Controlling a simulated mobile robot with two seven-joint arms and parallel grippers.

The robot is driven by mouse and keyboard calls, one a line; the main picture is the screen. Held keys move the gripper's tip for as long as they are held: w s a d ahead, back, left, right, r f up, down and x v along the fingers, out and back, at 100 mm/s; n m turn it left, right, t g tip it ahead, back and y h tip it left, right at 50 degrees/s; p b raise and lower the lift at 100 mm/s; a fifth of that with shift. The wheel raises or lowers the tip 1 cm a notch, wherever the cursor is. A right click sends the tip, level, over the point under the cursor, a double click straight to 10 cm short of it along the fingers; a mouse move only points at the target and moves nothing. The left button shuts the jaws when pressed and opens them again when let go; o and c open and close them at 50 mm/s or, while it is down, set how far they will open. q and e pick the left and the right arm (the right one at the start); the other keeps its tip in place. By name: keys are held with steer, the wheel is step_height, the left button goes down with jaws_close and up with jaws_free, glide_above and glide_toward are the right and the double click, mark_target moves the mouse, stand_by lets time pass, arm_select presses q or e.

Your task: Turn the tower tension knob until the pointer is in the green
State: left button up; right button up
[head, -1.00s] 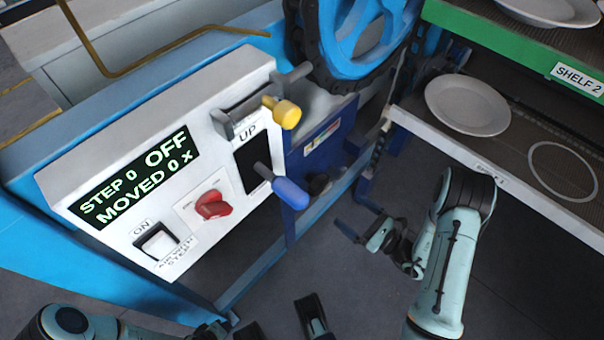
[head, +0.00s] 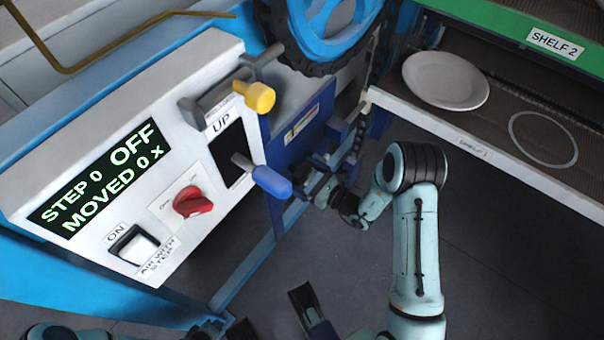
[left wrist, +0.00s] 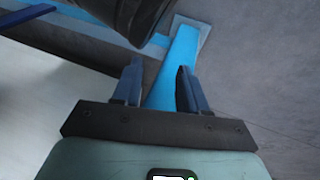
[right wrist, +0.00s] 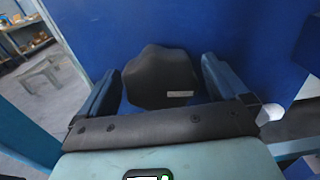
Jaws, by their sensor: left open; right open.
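The tension knob (right wrist: 160,80) is a dark, lobed knob with a small pale mark, on a blue panel in the right wrist view. My right gripper (right wrist: 160,68) is open, with one finger on each side of the knob; I cannot tell whether they touch it. In the head view my right gripper (head: 322,172) is at the blue tower housing (head: 287,150) and hides most of the knob. A small coloured scale label (head: 301,123) is above it; the pointer is too small to read. My left gripper (left wrist: 155,85) is open and empty, low over the floor.
The white control panel (head: 100,185) is at left, with a red switch (head: 192,202), a yellow-knobbed lever (head: 258,96) and a blue-handled lever (head: 272,182) close to my right gripper. A shelf (head: 520,180) with a white plate (head: 445,80) is at right.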

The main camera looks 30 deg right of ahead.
arm_select(q)
steer(key=shift+s, duration=0.1)
arm_select(e)
steer(key=c, duration=1)
steer(key=shift+m, duration=0.4)
steer(key=m+p, duration=0.1)
steer(key=m, duration=0.2)
steer(key=shift+p, duration=0.4)
steer(key=shift+w+m, duration=0.1)
steer(key=shift+m, duration=0.4)
arm_select(q)
steer(key=shift+s+d+r, duration=0.3)
steer(key=shift+r, duration=0.3)
steer(key=shift+s+d+r, duration=0.25)
steer(key=shift+d+r, duration=0.05)
steer(key=shift+r, duration=0.25)
arm_select(e)
steer(key=o, duration=1)
